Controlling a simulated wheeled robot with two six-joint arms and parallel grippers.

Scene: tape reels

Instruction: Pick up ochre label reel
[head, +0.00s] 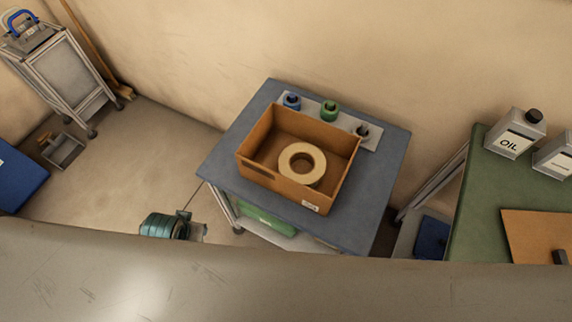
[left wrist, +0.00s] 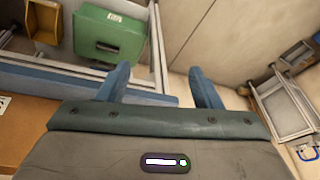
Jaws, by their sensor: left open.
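The ochre label reel (head: 315,161) is a pale tan ring with a wide central hole. It lies inside the open brown box (head: 281,182), toward the box's front right. My left gripper (head: 190,226) is open and empty, low in front of the table's left front corner, well apart from the reel. Its two blue fingers (left wrist: 160,88) show spread in the left wrist view. That view also shows part of the brown box (left wrist: 35,125) at lower left, but not the reel. My right gripper is not in view.
The box stands on a blue-grey table (head: 386,165). Behind it, a pale tray (head: 372,144) holds small blue, green and grey containers. A green case (left wrist: 108,38) sits on the lower shelf. A green bench (head: 483,190) with oil cans stands at right. The box walls surround the reel.

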